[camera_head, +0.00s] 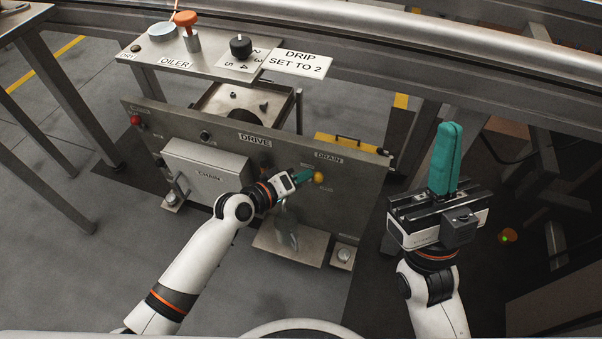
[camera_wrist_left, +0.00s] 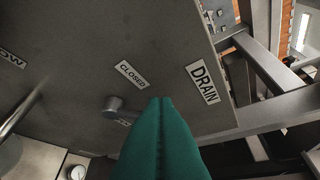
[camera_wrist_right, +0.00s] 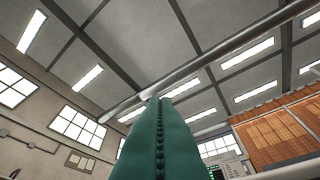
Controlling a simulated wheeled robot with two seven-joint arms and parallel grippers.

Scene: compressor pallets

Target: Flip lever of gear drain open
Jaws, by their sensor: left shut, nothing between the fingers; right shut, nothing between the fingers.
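The drain lever's yellow ball knob (camera_head: 318,178) shows on the grey panel, below the DRAIN label (camera_head: 328,157). My left gripper (camera_head: 306,176) is shut and empty, its teal fingertips right beside the knob; I cannot tell whether they touch. In the left wrist view, the shut fingers (camera_wrist_left: 162,102) point at the panel near a grey round stub (camera_wrist_left: 112,105), below the CLOSED label (camera_wrist_left: 131,74) and left of the DRAIN label. The yellow knob is not visible there, and a second label is partly hidden by the fingers. My right gripper (camera_head: 448,128) is shut, empty and points up, away from the panel.
A grey CHAIN box (camera_head: 207,170) sits on the panel left of the drain. An oiler shelf (camera_head: 190,62) with an orange knob and black dial stands behind. A metal tray (camera_head: 290,243) projects below the drain. A red button (camera_head: 135,120) is at the panel's left end.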

